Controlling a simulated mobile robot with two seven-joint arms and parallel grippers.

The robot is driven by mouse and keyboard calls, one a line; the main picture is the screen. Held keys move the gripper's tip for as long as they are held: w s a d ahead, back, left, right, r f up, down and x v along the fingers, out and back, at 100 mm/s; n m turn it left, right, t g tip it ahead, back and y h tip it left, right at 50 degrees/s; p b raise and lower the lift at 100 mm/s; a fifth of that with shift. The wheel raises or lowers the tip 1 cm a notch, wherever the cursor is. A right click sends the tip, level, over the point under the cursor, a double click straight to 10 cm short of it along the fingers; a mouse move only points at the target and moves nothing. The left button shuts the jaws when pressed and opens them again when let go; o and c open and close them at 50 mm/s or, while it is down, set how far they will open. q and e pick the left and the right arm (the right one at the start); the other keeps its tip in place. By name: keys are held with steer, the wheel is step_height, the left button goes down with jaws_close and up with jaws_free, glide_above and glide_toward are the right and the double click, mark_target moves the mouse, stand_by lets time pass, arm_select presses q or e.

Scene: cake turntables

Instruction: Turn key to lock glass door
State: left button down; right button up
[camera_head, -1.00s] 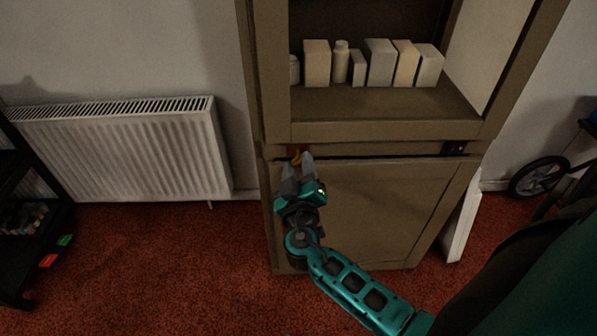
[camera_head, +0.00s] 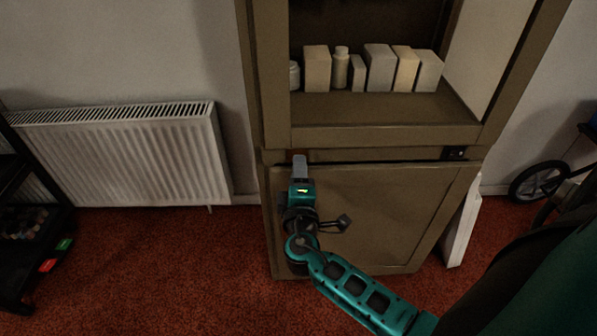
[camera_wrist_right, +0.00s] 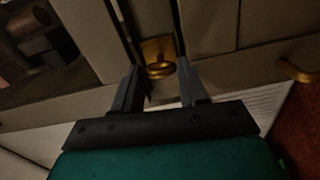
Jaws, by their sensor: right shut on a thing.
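A brown cabinet (camera_head: 262,100) stands ahead, with a shelf section above and a closed lower door (camera_head: 390,205). My right gripper (camera_head: 300,162) is at the left end of the strip between the two sections. In the right wrist view a brass key (camera_wrist_right: 160,69) with a rounded bow stands out from a brass plate (camera_wrist_right: 155,47). My right gripper (camera_wrist_right: 158,85) has one finger on each side of the key and is shut on it. In the head view the fingers mostly hide the key. The glass cannot be made out clearly. My left gripper is not in view.
Pale boxes and bottles (camera_head: 378,68) stand on the shelf. A small dark fitting (camera_head: 454,153) is at the strip's right end. A white radiator (camera_head: 130,155) is on the left wall, a black rack (camera_head: 20,220) at far left. Red carpet (camera_head: 170,265) is clear in front.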

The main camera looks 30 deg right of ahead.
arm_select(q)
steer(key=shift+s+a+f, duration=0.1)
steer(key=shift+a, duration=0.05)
arm_select(e)
steer(key=shift+d+n, duration=0.1)
steer(key=shift+n, duration=0.5)
steer(key=o, duration=1.1)
steer(key=shift+c, duration=0.2)
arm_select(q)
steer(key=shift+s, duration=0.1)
